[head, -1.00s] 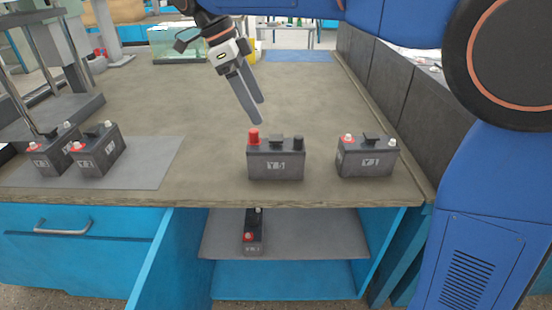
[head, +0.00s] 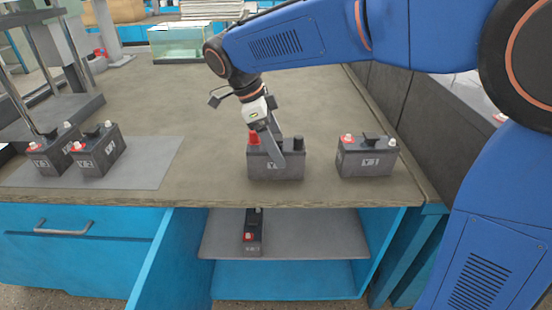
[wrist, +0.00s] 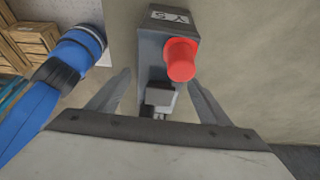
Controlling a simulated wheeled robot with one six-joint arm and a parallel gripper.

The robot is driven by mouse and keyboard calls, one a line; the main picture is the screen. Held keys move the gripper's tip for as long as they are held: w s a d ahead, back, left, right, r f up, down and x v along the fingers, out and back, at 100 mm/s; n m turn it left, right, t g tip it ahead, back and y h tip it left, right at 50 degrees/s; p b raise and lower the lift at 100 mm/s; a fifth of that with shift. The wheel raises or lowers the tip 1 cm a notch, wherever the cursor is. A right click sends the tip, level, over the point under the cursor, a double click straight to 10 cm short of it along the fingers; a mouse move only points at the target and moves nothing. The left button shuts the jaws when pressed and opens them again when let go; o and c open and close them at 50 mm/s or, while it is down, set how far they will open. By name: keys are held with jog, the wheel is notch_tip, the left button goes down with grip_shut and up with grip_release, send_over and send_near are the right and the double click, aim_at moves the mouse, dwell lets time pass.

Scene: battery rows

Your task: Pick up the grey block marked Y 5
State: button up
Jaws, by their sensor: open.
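The grey block marked Y 5 (head: 290,173) stands upright on the bench near its front edge, in the middle of the head view. It looks like a battery, with one red post, one dark post and a dark handle on top. My gripper (head: 277,155) is open and down at the block, and a finger hides part of its front and label. In the wrist view the block (wrist: 152,48) lies between the two spread fingers, its Y 5 label toward the top. Gaps show on both sides, so the fingers look apart from it.
A similar block marked Y 1 (head: 366,160) stands close on the right. Two more blocks (head: 98,155) (head: 50,152) stand on a grey mat (head: 150,170) at left. Another block (head: 252,238) is on the shelf (head: 310,240) below.

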jog(key=shift+x, duration=1.5)
grip_shut()
jog(key=shift+r, duration=0.1)
jog(key=shift+r, duration=0.1)
